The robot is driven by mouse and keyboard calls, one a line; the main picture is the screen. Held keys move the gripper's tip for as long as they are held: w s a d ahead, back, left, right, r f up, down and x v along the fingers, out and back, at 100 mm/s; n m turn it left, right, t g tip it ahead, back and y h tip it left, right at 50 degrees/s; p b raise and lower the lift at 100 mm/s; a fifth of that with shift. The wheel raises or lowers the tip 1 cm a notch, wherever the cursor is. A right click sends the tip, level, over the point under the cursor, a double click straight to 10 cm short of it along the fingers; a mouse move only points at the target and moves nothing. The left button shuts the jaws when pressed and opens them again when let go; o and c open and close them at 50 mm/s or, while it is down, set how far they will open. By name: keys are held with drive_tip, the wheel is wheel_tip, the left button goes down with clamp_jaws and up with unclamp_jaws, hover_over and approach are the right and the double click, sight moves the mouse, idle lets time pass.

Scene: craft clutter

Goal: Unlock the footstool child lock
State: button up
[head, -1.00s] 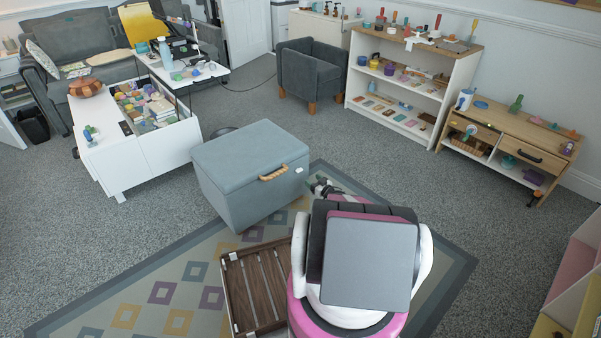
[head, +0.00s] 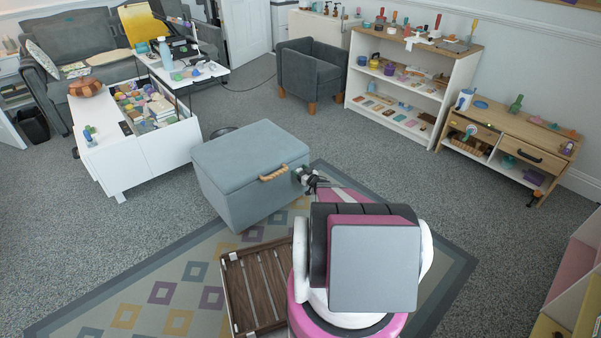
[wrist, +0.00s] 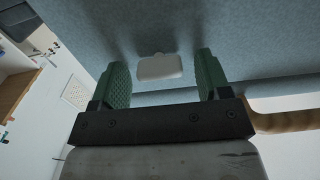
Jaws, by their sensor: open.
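The footstool (head: 235,185) is a blue-grey upholstered box with a closed lid and a wooden handle (head: 272,174) on its front. The child lock (wrist: 159,67) is a small white piece on the blue-grey fabric in the wrist view, just below the lid seam. My gripper (wrist: 162,72) has its two green ridged fingers spread on either side of the lock, with a gap on each side. In the head view my gripper (head: 308,178) is at the footstool's right front corner and hides the lock. I cannot tell whether the fingertips touch the fabric.
A slatted brown wooden rack (head: 256,288) lies on the patterned rug (head: 165,292) left of my base. A white coffee table (head: 155,150) stands behind the footstool to the left. Grey carpet is clear toward the armchair (head: 316,70) and shelves (head: 402,95).

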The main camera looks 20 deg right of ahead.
drive_tip(key=c, duration=0.9)
drive_tip(key=n, duration=0.4)
drive_tip(key=shift+a+n, duration=0.1)
drive_tip(key=shift+n, duration=0.3)
drive_tip(key=n, duration=0.4)
drive_tip(key=shift+s+a+f+n, duration=0.1)
drive_tip(key=shift+n, duration=2.2)
drive_tip(key=shift+a+f+n, duration=0.1)
drive_tip(key=shift+n, duration=2.2)
